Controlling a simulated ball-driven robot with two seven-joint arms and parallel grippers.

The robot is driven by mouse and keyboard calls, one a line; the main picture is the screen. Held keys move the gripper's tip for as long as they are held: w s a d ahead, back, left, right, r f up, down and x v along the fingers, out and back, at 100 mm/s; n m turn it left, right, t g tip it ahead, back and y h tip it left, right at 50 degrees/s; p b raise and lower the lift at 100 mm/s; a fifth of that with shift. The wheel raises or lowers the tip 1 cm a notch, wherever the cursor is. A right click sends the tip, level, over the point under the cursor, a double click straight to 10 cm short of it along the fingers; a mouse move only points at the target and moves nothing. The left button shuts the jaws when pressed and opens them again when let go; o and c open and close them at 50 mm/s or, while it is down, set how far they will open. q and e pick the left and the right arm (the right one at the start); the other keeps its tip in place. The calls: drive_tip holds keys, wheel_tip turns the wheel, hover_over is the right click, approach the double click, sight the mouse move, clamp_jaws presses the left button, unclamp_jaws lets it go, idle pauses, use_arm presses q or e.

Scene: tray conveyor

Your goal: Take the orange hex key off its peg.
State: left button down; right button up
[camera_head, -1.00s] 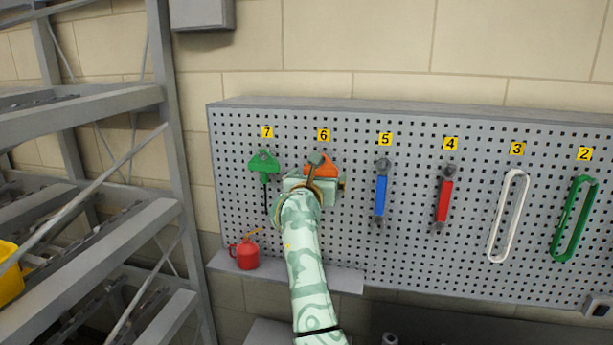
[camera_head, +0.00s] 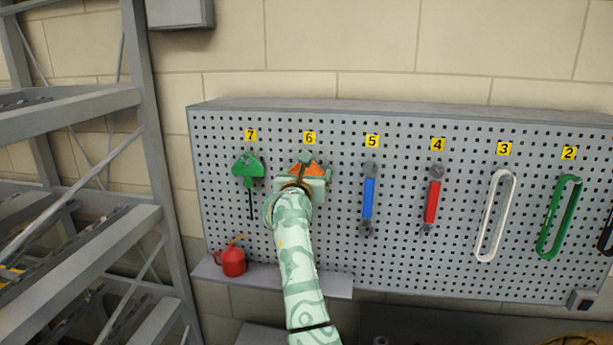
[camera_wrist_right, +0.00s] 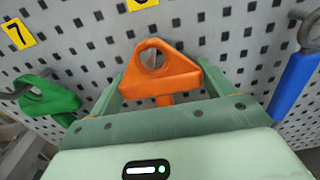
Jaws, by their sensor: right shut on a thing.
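The orange hex key (camera_head: 309,168) is at the pegboard under label 6, partly hidden behind my right gripper (camera_head: 304,172). In the right wrist view its orange handle (camera_wrist_right: 160,77), with a round hole, sits between the two fingers of my right gripper (camera_wrist_right: 160,88). The right gripper is shut on it. The handle is close in front of the board; I cannot tell whether it is still on its peg. The key's lower part is hidden by the gripper. My left gripper is not in view.
A green hex key (camera_head: 248,168) hangs left under label 7, and a blue tool (camera_head: 368,198) hangs right under label 5. A red tool (camera_head: 432,202) and long loops hang farther right. A red oil can (camera_head: 231,262) stands on the shelf (camera_head: 300,284) below.

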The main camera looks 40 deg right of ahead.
drive_tip(key=shift+a+r, duration=0.1)
drive_tip(key=shift+s+a+r, duration=0.1)
drive_tip(key=shift+s+r, duration=0.05)
drive_tip(key=shift+s, duration=0.05)
drive_tip(key=shift+p, duration=0.3)
drive_tip(key=shift+s+a+r, duration=0.15)
drive_tip(key=shift+s+a, duration=0.2)
drive_tip(key=shift+a, duration=0.15)
idle(0.3)
drive_tip(key=shift+s+a+r+p, duration=0.6)
drive_tip(key=shift+a+p, duration=0.1)
drive_tip(key=shift+p, duration=0.1)
